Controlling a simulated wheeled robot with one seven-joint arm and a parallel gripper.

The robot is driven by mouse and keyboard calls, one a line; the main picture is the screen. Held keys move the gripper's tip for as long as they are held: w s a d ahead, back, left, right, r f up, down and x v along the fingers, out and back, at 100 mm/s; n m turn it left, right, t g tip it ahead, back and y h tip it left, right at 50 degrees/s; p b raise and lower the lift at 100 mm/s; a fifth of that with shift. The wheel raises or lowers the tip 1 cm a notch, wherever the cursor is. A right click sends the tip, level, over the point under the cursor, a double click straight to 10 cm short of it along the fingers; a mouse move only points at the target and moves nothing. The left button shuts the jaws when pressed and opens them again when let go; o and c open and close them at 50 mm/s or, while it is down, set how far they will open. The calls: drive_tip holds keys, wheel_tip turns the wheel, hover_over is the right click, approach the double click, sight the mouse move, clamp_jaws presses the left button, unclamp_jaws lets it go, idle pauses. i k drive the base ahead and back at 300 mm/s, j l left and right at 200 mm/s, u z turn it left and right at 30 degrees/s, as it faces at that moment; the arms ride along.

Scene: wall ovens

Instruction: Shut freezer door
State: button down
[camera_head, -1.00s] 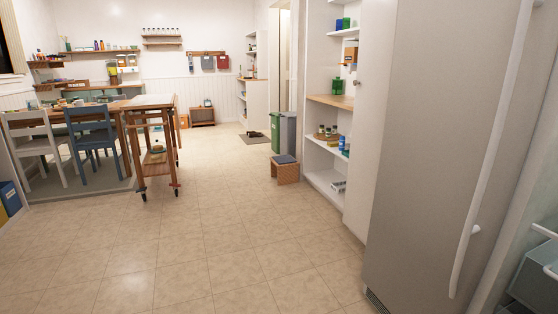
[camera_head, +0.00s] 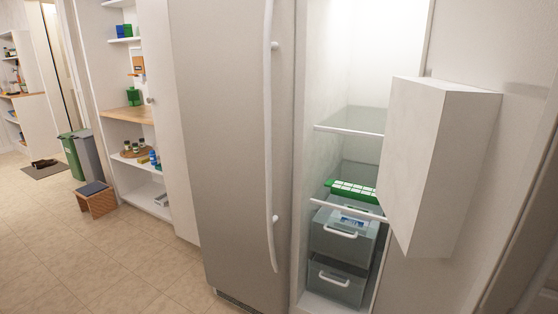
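The freezer compartment (camera_head: 345,65) of the grey fridge stands open in the head view. Its white inside shows a shelf, a green tray and two drawers. What appears to be the freezer door (camera_head: 485,215) stands swung open on the right, its pale inner face toward me. A white box-shaped housing (camera_head: 420,165) juts out from it and covers part of the opening. The door's outer side and handle are hidden. My gripper is not in view.
The neighbouring fridge door (camera_head: 230,140) is shut, with a long white handle (camera_head: 270,150). Open shelves (camera_head: 125,112), a small stool (camera_head: 97,200) and green and grey bins (camera_head: 80,157) stand to the left. The tiled floor (camera_head: 90,260) at lower left is clear.

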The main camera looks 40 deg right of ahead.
sight(466, 190)
drive_tip(key=k+l+z, duration=0.25)
drive_tip(key=k+l, duration=0.15)
drive_tip(key=k+l+z, duration=0.3)
drive_tip(key=k+l, duration=0.1)
drive_tip(key=l, duration=0.05)
